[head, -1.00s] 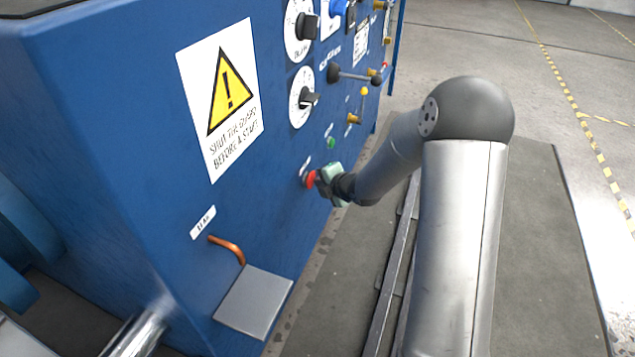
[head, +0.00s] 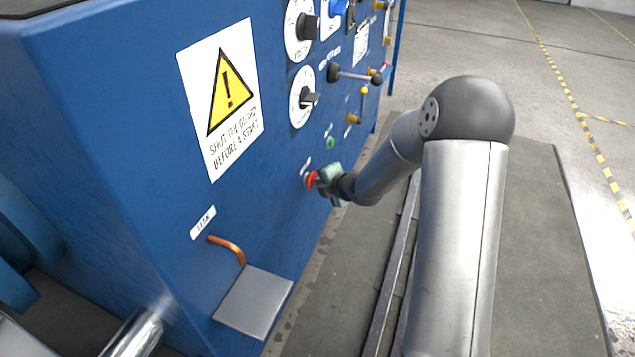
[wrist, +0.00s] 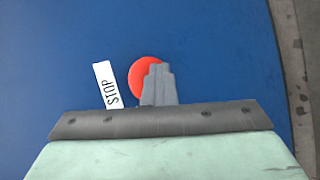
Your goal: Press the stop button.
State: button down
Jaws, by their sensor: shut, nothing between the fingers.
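The stop button is a red round button (head: 310,179) low on the front of the blue panel. In the wrist view the red button (wrist: 143,72) sits right of a white label reading STOP (wrist: 106,85). My gripper (head: 318,181) is shut and empty, with its fingertips at the button in the head view. In the wrist view the shut fingers (wrist: 158,80) cover the right and lower part of the button. I cannot tell whether the fingertips touch it or whether it is pushed in.
A green button (head: 331,143) is above the red one on the blue panel (head: 150,140). Dials, a black-knobbed lever (head: 355,76) and yellow-handled valves (head: 362,105) are higher up. A copper pipe (head: 229,247) and a grey plate (head: 253,301) stick out at the lower left.

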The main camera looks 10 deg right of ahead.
aim_at(311, 180)
jog(key=shift+w+a+r, duration=0.15)
jog(key=shift+a+r, duration=0.1)
jog(key=shift+a, duration=0.55)
jog(key=shift+w+a+r+b, duration=0.15)
jog(key=shift+w+a+b, duration=0.05)
jog(key=shift+a+b, duration=0.35)
jog(key=shift+s+a+b, duration=0.1)
jog(key=shift+b, duration=0.25)
jog(key=s+d+p, duration=0.1)
jog(key=s+d, duration=0.2)
jog(key=d, duration=0.2)
jog(key=shift+s+d+f, duration=0.15)
jog(key=shift+d+f, duration=0.05)
jog(key=shift+d, duration=0.05)
jog(key=shift+d, duration=0.1)
